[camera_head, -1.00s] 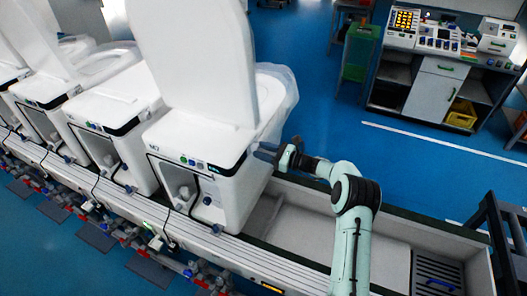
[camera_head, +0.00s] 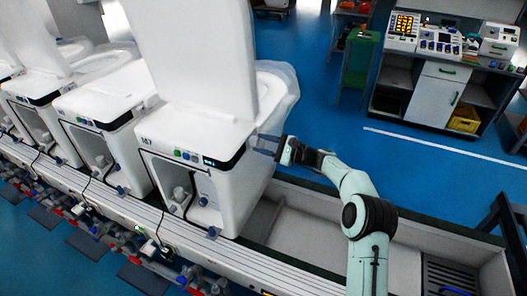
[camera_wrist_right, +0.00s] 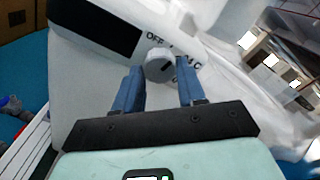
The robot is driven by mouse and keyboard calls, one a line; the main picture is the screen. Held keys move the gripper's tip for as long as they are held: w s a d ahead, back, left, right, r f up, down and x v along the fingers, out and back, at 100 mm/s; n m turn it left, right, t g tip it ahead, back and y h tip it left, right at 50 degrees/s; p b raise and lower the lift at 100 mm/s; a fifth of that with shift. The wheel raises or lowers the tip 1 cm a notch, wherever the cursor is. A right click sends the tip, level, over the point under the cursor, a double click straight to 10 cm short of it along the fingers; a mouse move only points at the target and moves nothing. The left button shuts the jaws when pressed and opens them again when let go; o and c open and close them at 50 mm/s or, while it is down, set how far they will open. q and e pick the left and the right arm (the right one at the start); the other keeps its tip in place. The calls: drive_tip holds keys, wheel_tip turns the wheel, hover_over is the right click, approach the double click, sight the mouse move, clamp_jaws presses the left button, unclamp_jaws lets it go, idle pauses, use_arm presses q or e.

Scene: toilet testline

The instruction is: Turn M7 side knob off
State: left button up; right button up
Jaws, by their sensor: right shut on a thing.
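The M7 toilet (camera_head: 235,190) is the nearest white unit in the head view, with its lid raised and a front strip of buttons and a small lit display (camera_head: 209,161). Its round grey side knob (camera_wrist_right: 159,66) shows in the right wrist view, beside printed "OFF" lettering (camera_wrist_right: 156,38); part of the lettering is hidden. My right gripper (camera_head: 262,144) reaches the toilet's right side from the right. In the wrist view its blue fingers (camera_wrist_right: 160,72) are shut on the knob, one on each side. The knob's dark mark points toward the right finger. My left gripper is not in view.
More white toilets (camera_head: 97,110) stand in a row to the left on the conveyor line (camera_head: 180,240). An open grey trough (camera_head: 310,233) runs below my right arm. A workbench with panels (camera_head: 430,90) stands at the back right. Blue floor between is clear.

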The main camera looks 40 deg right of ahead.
drive_tip(key=shift+n+b, duration=0.45)
drive_tip(key=shift+n, duration=0.05)
drive_tip(key=o, duration=1.1)
drive_tip(key=b+v, duration=0.1)
drive_tip(key=v, duration=1.2)
drive_tip(key=shift+s+d, duration=0.1)
drive_tip(key=shift+s, duration=0.05)
